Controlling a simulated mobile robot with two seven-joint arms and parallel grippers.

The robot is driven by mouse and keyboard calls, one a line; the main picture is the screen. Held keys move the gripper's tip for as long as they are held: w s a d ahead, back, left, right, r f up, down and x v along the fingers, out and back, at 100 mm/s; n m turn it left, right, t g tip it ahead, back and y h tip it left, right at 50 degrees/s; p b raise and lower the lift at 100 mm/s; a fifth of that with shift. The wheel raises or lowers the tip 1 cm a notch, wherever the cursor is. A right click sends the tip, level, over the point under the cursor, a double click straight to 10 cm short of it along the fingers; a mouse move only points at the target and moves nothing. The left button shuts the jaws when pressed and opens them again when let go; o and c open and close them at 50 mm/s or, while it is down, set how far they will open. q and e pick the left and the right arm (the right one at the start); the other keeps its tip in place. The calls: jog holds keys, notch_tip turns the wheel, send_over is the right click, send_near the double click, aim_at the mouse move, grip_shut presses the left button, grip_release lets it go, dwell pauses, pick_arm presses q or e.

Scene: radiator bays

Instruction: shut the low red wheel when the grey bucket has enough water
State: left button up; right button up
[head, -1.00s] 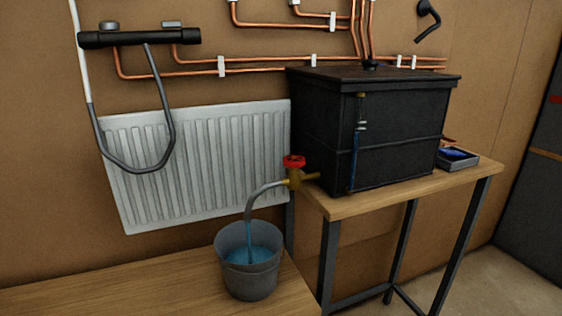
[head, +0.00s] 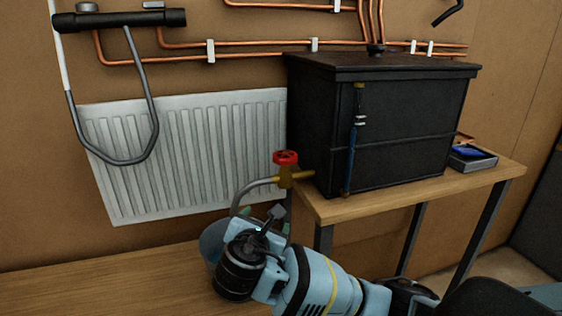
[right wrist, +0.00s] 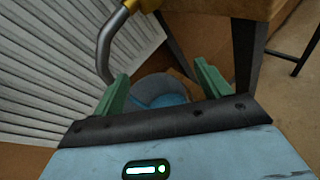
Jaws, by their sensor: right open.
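The red wheel (head: 285,157) sits on top of a brass tap (head: 288,178) at the black tank's lower left. A grey curved spout (head: 250,186) runs from the tap down toward the grey bucket (head: 211,241), which stands on the wooden bench, mostly hidden behind my right gripper. My right gripper (head: 262,211) is open and empty, in front of the bucket and below the wheel. In the right wrist view the bucket (right wrist: 152,85) holds blue water between the green fingers; its level is hard to judge. The stream is hidden. My left gripper is out of view.
The black tank (head: 410,125) stands on a wooden table (head: 400,198) and has a blue sight tube (head: 352,140). A white radiator (head: 190,155) is behind the bucket. A small tray (head: 472,158) lies right of the tank. The bench's left part (head: 100,285) is clear.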

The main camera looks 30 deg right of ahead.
aim_at(285, 154)
jog(key=d+r+h, duration=0.1)
jog(key=r, duration=0.2)
jog(key=w+d+r+n+h, duration=0.1)
jog(key=r+h, duration=0.1)
jog(key=r, duration=0.2)
jog(key=w+d+r+h, duration=0.1)
jog(key=r, duration=0.3)
jog(key=shift+d+n, duration=0.3)
jog(key=shift+n, duration=0.1)
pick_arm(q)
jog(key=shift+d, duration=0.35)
pick_arm(e)
jog(key=shift+x, duration=3.95)
jog(key=shift+r, duration=0.2)
jog(key=c, duration=1)
jog(key=shift+a+h, duration=0.1)
jog(key=shift+h, duration=0.2)
